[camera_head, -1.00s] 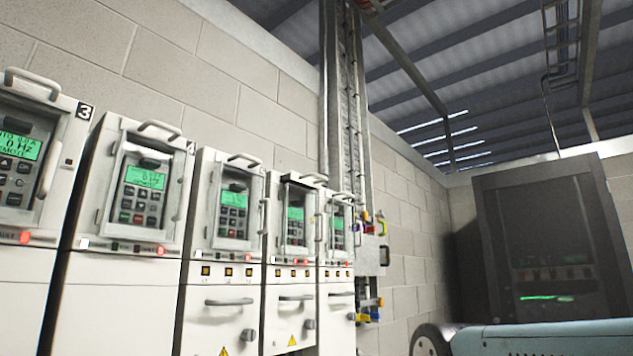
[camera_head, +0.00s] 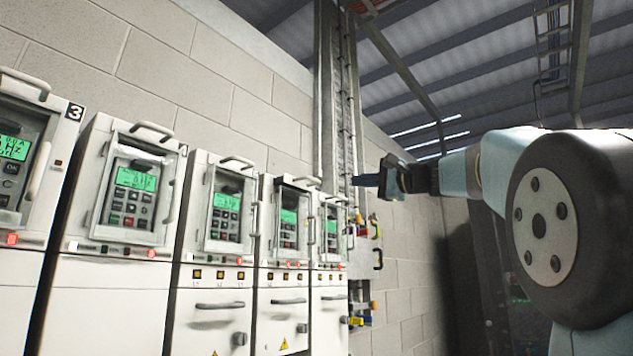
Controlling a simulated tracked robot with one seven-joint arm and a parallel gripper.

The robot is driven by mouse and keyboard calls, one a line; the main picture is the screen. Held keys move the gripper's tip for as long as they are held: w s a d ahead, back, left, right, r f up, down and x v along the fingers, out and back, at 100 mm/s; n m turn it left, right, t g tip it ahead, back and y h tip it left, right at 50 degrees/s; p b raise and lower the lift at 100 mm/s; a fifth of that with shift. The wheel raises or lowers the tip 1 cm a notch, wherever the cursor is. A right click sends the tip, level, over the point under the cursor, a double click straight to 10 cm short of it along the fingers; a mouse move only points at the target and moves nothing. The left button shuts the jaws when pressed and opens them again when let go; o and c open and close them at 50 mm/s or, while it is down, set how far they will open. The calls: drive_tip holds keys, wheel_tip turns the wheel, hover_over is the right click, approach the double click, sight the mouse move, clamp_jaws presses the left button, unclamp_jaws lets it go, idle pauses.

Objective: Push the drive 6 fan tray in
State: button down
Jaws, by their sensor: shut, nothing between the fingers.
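Drive 6 (camera_head: 266,225) is the fourth cabinet from the left, counting from the one marked 3; its own number is too small to read. A dark fan tray (camera_head: 303,181) sticks out at its top, above the lit green panel. It is small in view, so how far it stands out is hard to judge. My gripper (camera_head: 357,181) is shut and empty. In the picture it is right of the tray, at about the same height, and apart from it, with its tips pointing left.
Drive 3 (camera_head: 20,165) stands nearest on the left, with further drives in a row along the block wall. Handles stick out from their fronts. Coloured padlocks and tags hang on a wall board (camera_head: 362,245) beyond the row. A dark cabinet (camera_head: 490,260) stands behind my arm.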

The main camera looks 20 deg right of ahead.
approach(297, 182)
drive_tip(key=shift+w+a+r, duration=0.3)
drive_tip(key=shift+w+r, duration=0.05)
drive_tip(key=shift+r, duration=0.1)
idle(0.5)
drive_tip(key=x, duration=0.4)
drive_tip(key=shift+w+a+f, duration=0.25)
drive_tip(key=shift+w+f, duration=0.15)
drive_tip(key=shift+r, duration=0.1)
drive_tip(key=shift+a, duration=0.1)
